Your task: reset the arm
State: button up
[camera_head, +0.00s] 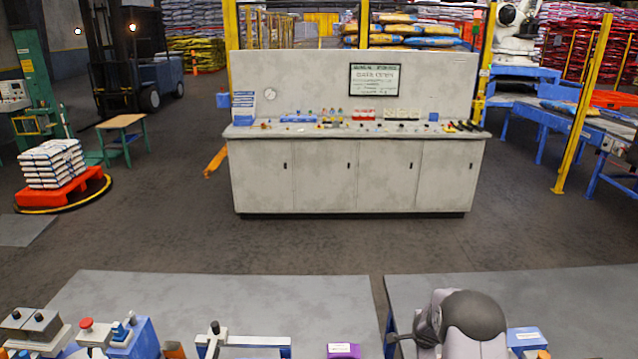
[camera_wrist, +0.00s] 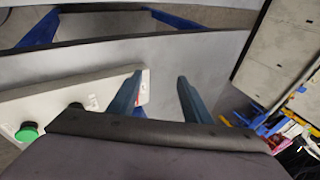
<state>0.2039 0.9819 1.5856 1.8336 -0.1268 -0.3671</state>
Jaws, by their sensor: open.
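My arm shows at the bottom right of the head view, grey with a dark rounded joint, over the right grey table (camera_head: 560,300). The gripper's fingers cannot be made out in the head view. In the wrist view my gripper (camera_wrist: 158,98) has two blue fingers spread apart with nothing between them. A pale panel (camera_wrist: 60,100) with a green button (camera_wrist: 27,132) lies left of the fingers. A white label shows beside the left finger.
The left grey table (camera_head: 230,295) holds a red-button box (camera_head: 87,325), a blue-and-white fixture (camera_head: 245,345) and a purple block (camera_head: 343,351). A gap parts the tables. Beyond open floor stands a control console (camera_head: 355,175). A sack pallet (camera_head: 60,190) stands left, a blue conveyor (camera_head: 580,125) right.

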jog(key=s+a+n+g+y, duration=0.1)
jog(key=s+a+n+y, duration=0.1)
jog(key=s+a, duration=0.3)
jog(key=s+a+n+g+y, duration=0.2)
jog(key=s+a+n, duration=0.2)
jog(key=s, duration=0.3)
jog(key=s+a+n+g+y, duration=0.2)
jog(key=s+a+n, duration=0.1)
jog(key=s+a, duration=0.4)
jog(key=shift+s+f+n+y, duration=0.1)
jog(key=shift+n+y, duration=0.2)
jog(key=shift+n, duration=0.1)
jog(key=s+d+r+n+g+h, duration=0.1)
jog(key=s+r+n, duration=0.2)
jog(key=s, duration=0.3)
jog(key=s+d+r+n+g+h+b, duration=0.1)
jog(key=s+r+n+g, duration=0.1)
jog(key=s, duration=0.5)
jog(key=s+d+r+n+g+h, duration=0.1)
jog(key=s+r+n, duration=0.2)
jog(key=s, duration=0.3)
jog(key=w+a+r+n+t+b, duration=0.1)
jog(key=w+a+r+n+t, duration=0.15)
jog(key=r, duration=0.35)
notch_tip(320, 180, down, 22)
jog(key=b, duration=2.1)
jog(key=shift+w+d+m+t+h+b, duration=0.3)
jog(key=shift+w+m+t+h+b, duration=0.05)
jog(key=shift+h, duration=0.05)
